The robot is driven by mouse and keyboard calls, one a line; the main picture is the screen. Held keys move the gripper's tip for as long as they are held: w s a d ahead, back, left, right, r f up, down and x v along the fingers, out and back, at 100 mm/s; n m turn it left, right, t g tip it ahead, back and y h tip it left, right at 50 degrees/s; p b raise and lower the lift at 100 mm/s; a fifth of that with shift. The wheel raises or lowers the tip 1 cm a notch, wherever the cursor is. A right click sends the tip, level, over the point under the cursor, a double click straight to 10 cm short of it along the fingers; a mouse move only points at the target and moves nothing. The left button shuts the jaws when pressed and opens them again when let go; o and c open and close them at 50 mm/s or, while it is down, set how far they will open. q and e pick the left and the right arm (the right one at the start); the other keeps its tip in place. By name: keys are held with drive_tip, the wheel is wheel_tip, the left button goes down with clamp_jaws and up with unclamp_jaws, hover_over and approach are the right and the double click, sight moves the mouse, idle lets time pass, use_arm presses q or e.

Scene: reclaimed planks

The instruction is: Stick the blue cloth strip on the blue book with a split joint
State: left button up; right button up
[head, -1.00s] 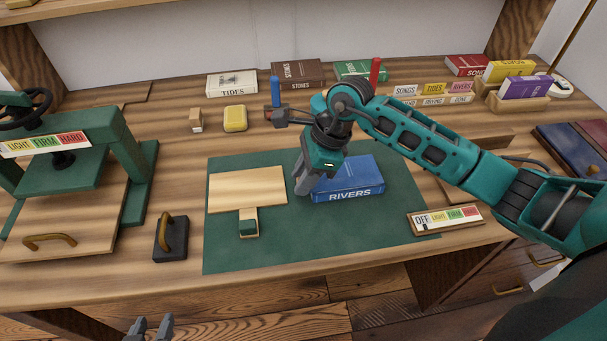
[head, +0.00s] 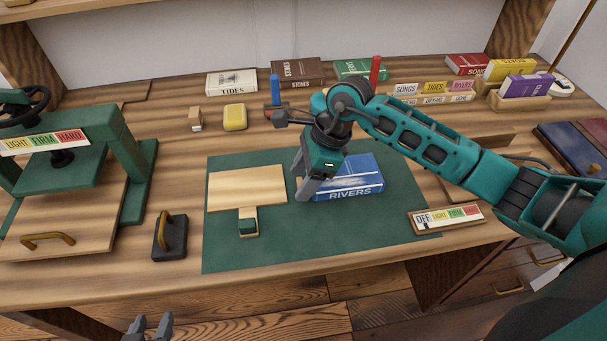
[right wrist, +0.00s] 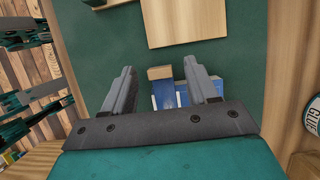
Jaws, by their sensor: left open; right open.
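The blue book (head: 362,172), marked RIVERS on its spine, lies on the green mat (head: 300,248). Pale lines show across its cover. My right gripper (head: 312,190) is open and points down at the book's left end, hiding part of it. In the right wrist view, a bit of blue with pale marks and a tan patch (right wrist: 160,72) show between the open fingers (right wrist: 160,85); I cannot tell whether they touch anything. I cannot pick out the blue cloth strip as a separate piece. My left gripper (head: 147,327) is open and empty at the bottom edge, in front of the desk.
A wooden board (head: 247,188) and a small green-topped block (head: 248,222) lie left of the book. A black handled weight (head: 170,238) and a green press (head: 75,165) stand further left. An OFF/LIGHT/FIRM/HARD panel (head: 447,217) is right. A glue container (right wrist: 314,112) shows in the right wrist view.

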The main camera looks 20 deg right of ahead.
drive_tip(key=shift+d+r, duration=0.1)
drive_tip(key=shift+r, duration=0.1)
drive_tip(key=v, duration=1.2)
drive_tip(key=shift+d+r, duration=0.15)
drive_tip(key=shift+s, duration=0.15)
